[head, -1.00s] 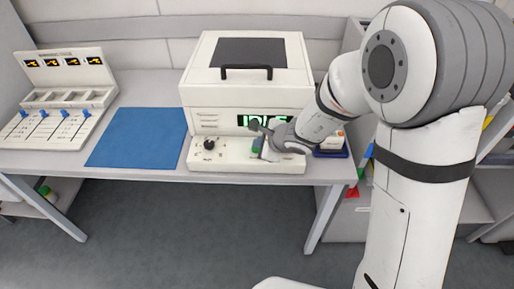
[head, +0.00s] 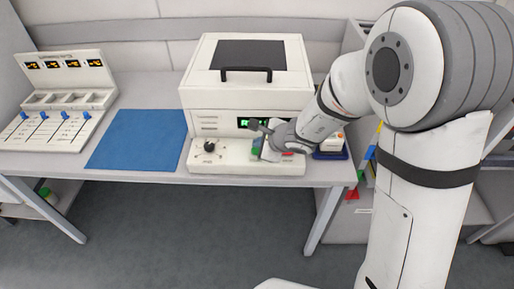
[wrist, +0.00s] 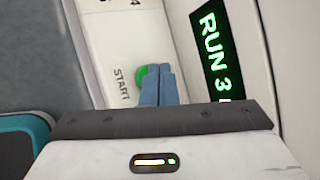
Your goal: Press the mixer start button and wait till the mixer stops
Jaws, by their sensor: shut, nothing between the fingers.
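The mixer (head: 212,93) is a white box with a dark lid panel and black handle, standing on the bench with its lid down. Its lit green display (head: 245,122) reads "RUN 3" in the wrist view (wrist: 213,55), with the rest cut off. The green start button (wrist: 140,77), labelled START, lies on the white front panel (head: 228,168). My gripper (wrist: 155,70) is shut and empty, its blue-grey fingertips at the button and partly covering it. I cannot tell whether they touch it.
A black knob (head: 209,146) sits at the panel's left. A blue mat (head: 138,138) lies left of the mixer. A white unit with blue sliders (head: 45,130) and several small displays stands at the far left. A dark blue tray (head: 330,155) lies right of the mixer.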

